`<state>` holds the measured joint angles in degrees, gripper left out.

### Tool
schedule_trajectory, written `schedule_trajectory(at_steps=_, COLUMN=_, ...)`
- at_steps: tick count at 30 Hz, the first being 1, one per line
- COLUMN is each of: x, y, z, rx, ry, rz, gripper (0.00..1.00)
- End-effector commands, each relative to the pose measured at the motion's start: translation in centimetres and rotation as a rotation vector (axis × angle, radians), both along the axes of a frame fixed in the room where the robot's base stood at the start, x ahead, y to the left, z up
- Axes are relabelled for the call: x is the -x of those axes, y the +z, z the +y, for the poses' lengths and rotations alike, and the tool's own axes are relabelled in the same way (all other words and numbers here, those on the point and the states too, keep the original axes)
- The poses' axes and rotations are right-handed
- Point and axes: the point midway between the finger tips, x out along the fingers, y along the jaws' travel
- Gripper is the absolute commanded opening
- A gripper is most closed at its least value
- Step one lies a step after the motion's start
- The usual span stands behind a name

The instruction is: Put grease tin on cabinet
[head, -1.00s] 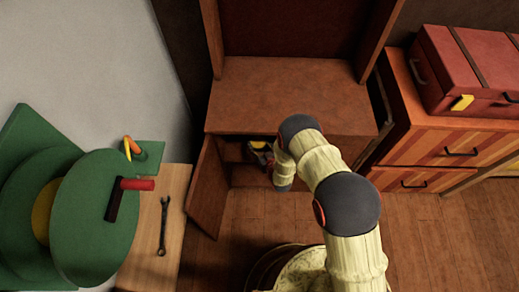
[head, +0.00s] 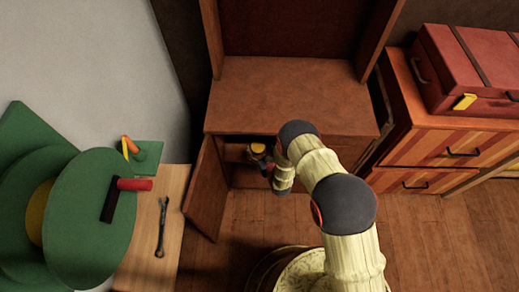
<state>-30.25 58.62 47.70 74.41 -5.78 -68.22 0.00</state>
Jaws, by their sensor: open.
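The wooden cabinet (head: 293,92) stands at the back centre, with a bare flat top and its lower door (head: 207,188) swung open. A small round yellow-topped object, which looks like the grease tin (head: 257,148), is inside the open lower compartment, near its front. My gripper (head: 259,160) is at the compartment opening, just in front of and below the yellow top. It is open. The fingers are small and dark, and I cannot tell whether they touch the tin. My arm hides the right part of the compartment.
A red case (head: 470,68) sits on a striped drawer unit (head: 445,150) at the right. At the left are a wooden bench (head: 170,210) with a wrench (head: 162,226), a red-handled hammer (head: 127,186) and green round-shaped equipment (head: 95,225). The cabinet top is clear.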

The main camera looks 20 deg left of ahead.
Motion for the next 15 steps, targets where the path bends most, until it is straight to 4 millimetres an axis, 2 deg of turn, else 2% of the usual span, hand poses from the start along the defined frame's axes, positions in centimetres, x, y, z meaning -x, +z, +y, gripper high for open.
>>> schedule_trajectory(at_steps=9, x=0.0, y=0.4, z=0.0, rx=0.000, ry=0.000, rz=0.000, gripper=0.74)
schedule_trajectory(at_steps=15, x=2.3, y=1.7, z=-1.7, rx=0.002, ry=0.000, rz=0.002, gripper=0.74)
